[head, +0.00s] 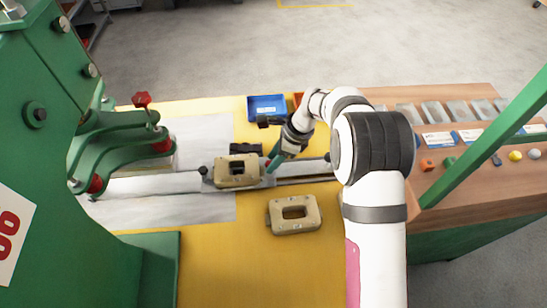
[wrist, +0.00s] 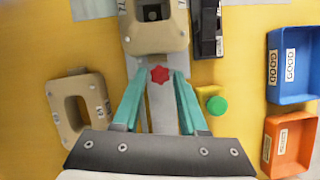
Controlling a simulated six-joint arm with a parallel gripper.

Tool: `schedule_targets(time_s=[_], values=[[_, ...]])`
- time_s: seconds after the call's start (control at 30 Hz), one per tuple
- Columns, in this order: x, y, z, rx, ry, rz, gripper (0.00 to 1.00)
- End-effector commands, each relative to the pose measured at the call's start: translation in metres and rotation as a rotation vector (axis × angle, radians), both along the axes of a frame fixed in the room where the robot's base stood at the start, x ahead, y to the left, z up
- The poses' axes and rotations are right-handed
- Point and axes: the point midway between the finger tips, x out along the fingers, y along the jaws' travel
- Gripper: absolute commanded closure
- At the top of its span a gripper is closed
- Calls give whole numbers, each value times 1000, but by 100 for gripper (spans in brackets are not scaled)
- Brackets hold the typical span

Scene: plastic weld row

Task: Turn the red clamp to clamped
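The red clamp shows as a small red star-shaped knob (wrist: 159,74) in the wrist view, at the near end of the beige fixture block (wrist: 155,30). The block also shows in the head view (head: 222,180), on a grey slide plate. My gripper (wrist: 160,76) has two teal fingers, spread apart, with the knob visible between their tips and a small gap on each side. I cannot tell how far the tips are above the knob. In the head view my gripper (head: 271,168) is at the right side of the block, and the knob cannot be made out there.
A second beige frame (head: 294,214) lies on the yellow table. A black box (wrist: 207,28) stands beside the block. A green button (wrist: 217,105), a blue bin (wrist: 295,65) and an orange bin (wrist: 286,140) are to the right. The green machine (head: 60,150) stands at left.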

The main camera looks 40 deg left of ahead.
Motion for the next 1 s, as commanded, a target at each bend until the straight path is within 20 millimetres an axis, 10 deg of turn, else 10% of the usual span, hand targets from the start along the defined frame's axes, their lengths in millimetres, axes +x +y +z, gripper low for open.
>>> schedule_targets(time_s=[0.2, 1.0], values=[[0, 0, 0, 0, 0, 0, 99], [3, 2, 0, 1, 0, 314, 100]])
